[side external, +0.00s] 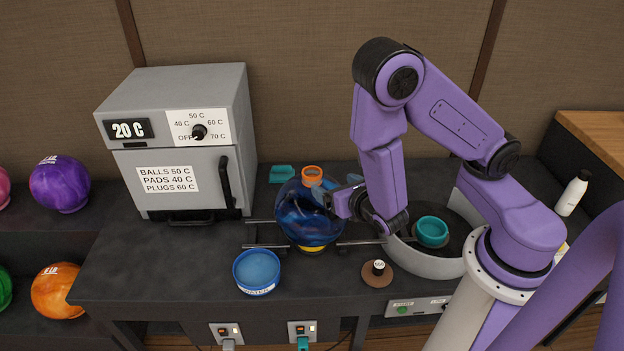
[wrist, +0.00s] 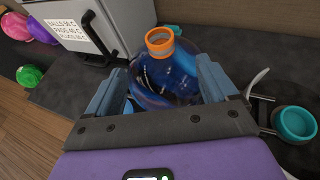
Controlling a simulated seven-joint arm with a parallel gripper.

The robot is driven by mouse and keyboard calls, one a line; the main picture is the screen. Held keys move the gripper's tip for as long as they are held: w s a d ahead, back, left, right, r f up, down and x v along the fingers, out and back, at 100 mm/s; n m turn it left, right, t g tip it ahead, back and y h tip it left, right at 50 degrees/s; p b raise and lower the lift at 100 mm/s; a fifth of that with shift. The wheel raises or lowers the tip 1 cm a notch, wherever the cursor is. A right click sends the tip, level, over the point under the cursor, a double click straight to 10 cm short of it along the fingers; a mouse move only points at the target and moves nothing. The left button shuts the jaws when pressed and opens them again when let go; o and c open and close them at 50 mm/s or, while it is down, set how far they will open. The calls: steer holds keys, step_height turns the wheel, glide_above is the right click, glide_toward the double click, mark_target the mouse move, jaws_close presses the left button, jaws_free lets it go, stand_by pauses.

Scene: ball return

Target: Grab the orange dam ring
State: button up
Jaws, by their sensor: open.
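The orange dam ring (side external: 312,174) sits on top of a dark blue swirled ball (side external: 304,214). In the wrist view the ring (wrist: 160,41) shows at the ball's upper side, beyond my fingertips. My gripper (side external: 336,190) is open at the right side of the ball, close to the ring. In the wrist view my two blue-grey fingers (wrist: 162,80) stand apart, with the ball (wrist: 165,80) between and beyond them. Nothing is held. I cannot tell whether a finger touches the ball.
A grey oven (side external: 180,100) stands left. A blue water bowl (side external: 257,270) and a brown disc with a small weight (side external: 377,273) are in front. A teal cup (side external: 432,232) sits in a grey round basin (side external: 425,263) at right.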

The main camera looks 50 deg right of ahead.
glide_toward(308, 170)
steer(key=shift+x, duration=4.95)
steer(key=shift+s, duration=0.1)
steer(key=c, duration=1)
